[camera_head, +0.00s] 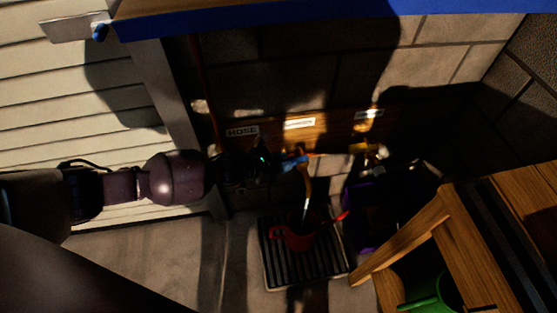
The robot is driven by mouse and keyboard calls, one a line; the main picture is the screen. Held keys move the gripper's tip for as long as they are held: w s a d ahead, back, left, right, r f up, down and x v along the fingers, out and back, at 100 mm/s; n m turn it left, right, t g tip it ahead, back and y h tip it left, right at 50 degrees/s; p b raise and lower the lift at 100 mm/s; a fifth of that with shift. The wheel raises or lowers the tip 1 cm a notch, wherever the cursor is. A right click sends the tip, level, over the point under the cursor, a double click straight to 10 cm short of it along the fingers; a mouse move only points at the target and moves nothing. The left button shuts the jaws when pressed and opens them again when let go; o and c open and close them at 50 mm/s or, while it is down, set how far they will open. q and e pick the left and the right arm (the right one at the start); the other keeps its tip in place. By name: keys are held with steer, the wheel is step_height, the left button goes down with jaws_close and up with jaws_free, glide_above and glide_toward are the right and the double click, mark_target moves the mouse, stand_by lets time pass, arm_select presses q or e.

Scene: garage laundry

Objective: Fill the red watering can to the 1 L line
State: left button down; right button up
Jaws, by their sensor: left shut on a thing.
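The red watering can (297,239) stands on a dark slatted grate, its handle to the left and its spout up to the right. A tan pipe or hose (307,186) hangs from the wall taps down to above the can. The can's inside is dark, so I cannot see a water level or the 1 L line. My left gripper (278,164) is at the wall, shut on what looks like the blue tap handle (296,162). Shadow hides its fingers. My right gripper is not in view.
The grate (276,271) lies on the floor. A wall board carries a HOSE label (243,132), other labels and a yellow tap (374,151). A purple object (361,241) is right of the grate. A wooden stand (459,232) and a green can (428,303) fill the lower right.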

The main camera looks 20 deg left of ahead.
arm_select(q)
steer(key=c, duration=0.9)
jaws_free()
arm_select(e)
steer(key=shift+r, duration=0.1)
arm_select(q)
steer(key=shift+s+a+r, duration=0.1)
steer(key=shift+a+r, duration=0.05)
steer(key=shift+p+v, duration=1.45)
steer(key=shift+v, duration=3.75)
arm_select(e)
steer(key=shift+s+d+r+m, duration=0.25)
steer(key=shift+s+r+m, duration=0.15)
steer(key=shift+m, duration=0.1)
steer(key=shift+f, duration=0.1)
